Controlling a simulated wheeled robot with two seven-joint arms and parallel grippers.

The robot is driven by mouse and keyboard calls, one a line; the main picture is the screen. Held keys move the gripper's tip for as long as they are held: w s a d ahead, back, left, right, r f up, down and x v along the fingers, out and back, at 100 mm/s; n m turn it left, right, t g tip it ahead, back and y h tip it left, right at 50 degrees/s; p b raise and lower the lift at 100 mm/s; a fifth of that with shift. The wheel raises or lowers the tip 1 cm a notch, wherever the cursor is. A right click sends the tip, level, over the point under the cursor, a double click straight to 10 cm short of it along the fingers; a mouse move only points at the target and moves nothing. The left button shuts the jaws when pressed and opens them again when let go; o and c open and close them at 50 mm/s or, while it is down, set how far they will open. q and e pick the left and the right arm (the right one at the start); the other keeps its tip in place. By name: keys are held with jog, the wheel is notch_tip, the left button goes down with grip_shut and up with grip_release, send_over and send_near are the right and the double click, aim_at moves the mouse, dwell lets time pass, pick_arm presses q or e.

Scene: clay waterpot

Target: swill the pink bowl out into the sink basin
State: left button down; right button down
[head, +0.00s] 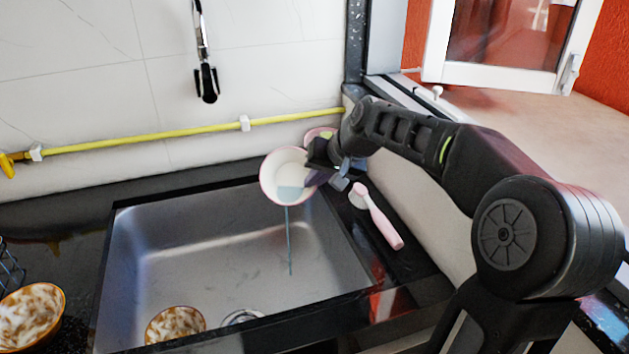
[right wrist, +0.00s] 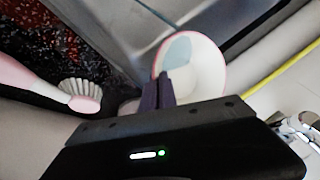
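The pink bowl (head: 285,166), white inside with a pink rim, is held tilted over the back right part of the steel sink basin (head: 190,245). Bluish water lies in its lower side, and a thin stream falls from it into the basin. My right gripper (head: 314,176) is shut on the bowl's right side. In the right wrist view the dark fingers (right wrist: 158,92) pinch the rim of the bowl (right wrist: 208,68), and the bluish water shows inside. My left gripper is not in view.
A patterned orange-rimmed bowl (head: 175,325) stands in the basin near the drain (head: 242,317). A similar bowl (head: 32,316) is on the left counter. A pink brush (head: 382,224) lies right of the sink. Another pink dish (head: 318,134) is partly hidden behind my gripper. A faucet (head: 206,82) hangs above.

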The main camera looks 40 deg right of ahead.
dwell(0.7)
jog(key=shift+s+a+t+b, duration=0.15)
jog(key=shift+t+b, duration=0.15)
jog(key=shift+b, duration=0.75)
jog(key=shift+r+h+b, duration=0.15)
jog(key=shift+h+b, duration=0.25)
jog(key=shift+b, duration=0.05)
jog(key=shift+s+a+r+n+t+b, duration=0.15)
jog(key=shift+n+t+b, duration=0.2)
jog(key=shift+b, duration=0.45)
